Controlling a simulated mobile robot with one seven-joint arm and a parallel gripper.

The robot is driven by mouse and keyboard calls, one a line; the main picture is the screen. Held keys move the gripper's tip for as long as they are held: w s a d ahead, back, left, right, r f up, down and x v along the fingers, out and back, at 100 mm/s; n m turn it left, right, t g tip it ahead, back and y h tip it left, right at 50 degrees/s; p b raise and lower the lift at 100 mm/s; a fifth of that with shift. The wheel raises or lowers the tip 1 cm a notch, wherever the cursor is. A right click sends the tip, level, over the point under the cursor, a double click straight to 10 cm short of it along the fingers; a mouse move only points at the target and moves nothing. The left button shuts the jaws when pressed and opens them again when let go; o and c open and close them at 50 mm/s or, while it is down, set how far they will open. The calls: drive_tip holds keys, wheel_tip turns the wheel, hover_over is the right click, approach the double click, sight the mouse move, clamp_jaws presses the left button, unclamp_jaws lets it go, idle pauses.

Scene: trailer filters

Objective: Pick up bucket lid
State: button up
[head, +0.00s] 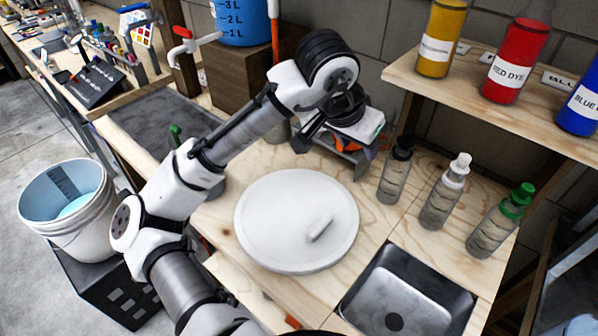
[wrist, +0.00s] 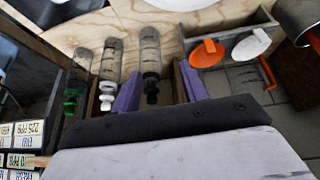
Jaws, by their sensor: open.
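The bucket lid (head: 285,222) is a large white round disc with a small raised bar handle (head: 320,229). It lies flat on the wooden counter in the head view. Only a sliver of a white rounded edge, likely the lid, shows at the top of the wrist view (wrist: 172,3). My gripper (head: 338,142) is above the back of the counter, beyond the lid's far edge and apart from it. In the wrist view its two purple fingers (wrist: 160,88) are spread with nothing held between them.
Bottles with black, white (head: 445,191) and green caps stand right of the lid. A metal sink (head: 405,297) is at front right. A grey tray with orange and white utensils (wrist: 228,45) lies near my gripper. A shelf (head: 500,105) with dye bottles overhangs the right. A white bucket (head: 85,230) stands left.

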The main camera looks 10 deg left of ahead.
drive_tip(key=s+a+f+g+y, duration=0.3)
drive_tip(key=s+a+f+g, duration=0.1)
drive_tip(key=a+f, duration=0.1)
hover_over(320, 225)
drive_tip(key=shift+y, duration=0.3)
drive_tip(key=f, duration=0.8)
drive_tip(key=shift+w+d, duration=0.15)
drive_tip(key=shift+w, duration=0.05)
drive_tip(key=shift+s+a+f+p, duration=0.1)
drive_tip(key=shift+f+p, duration=0.3)
drive_tip(key=shift+f, duration=1.1)
drive_tip(key=shift+s+a+f+p, duration=0.1)
drive_tip(key=shift+f+p, duration=0.3)
drive_tip(key=shift+f, duration=1.05)
drive_tip(key=shift+c, duration=0.2)
clamp_jaws()
